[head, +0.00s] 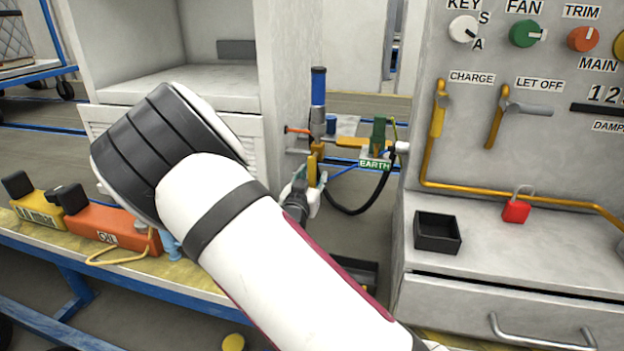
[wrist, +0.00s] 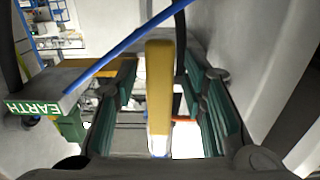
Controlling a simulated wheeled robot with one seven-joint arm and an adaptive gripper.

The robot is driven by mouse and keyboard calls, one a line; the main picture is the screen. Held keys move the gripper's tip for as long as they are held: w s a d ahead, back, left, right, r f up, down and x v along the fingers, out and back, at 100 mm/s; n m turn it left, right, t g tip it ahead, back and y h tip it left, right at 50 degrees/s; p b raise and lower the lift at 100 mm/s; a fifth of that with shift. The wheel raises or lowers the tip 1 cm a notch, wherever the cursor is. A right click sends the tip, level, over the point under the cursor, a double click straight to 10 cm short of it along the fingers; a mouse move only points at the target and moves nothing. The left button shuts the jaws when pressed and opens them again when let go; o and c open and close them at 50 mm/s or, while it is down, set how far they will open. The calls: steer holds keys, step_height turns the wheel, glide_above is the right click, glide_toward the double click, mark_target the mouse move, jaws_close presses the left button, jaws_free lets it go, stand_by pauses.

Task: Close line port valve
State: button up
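A yellow lever handle (wrist: 159,90), which looks like the valve's handle, stands upright in the middle of the wrist view. In the head view its yellow part (head: 312,167) shows below the blue-topped post. My gripper (head: 303,182) is at this handle, partly hidden by my arm. In the wrist view my gripper (wrist: 163,105) is open, with one green-padded finger on each side of the handle and a gap on both sides. No label naming the line port is readable.
A green EARTH tag (head: 375,164) and clamp, a black hose (head: 352,211) and a blue cable (wrist: 120,50) are close by. The blue-topped post (head: 318,88) rises behind. The panel with CHARGE lever (head: 439,108) and LET OFF lever (head: 497,118) stands right.

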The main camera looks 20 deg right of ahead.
jaws_close()
steer(key=shift+d, duration=0.1)
steer(key=s+d+r+n+p, duration=0.1)
steer(key=d+r+n+p, duration=0.1)
steer(key=n+p, duration=0.3)
steer(key=s+d+r+n+p, duration=0.1)
steer(key=n+p, duration=0.5)
steer(key=n, duration=0.7)
steer(key=shift+s+d+r, duration=0.25)
steer(key=shift+d+r, duration=0.25)
steer(key=shift+r, duration=0.4)
jaws_free()
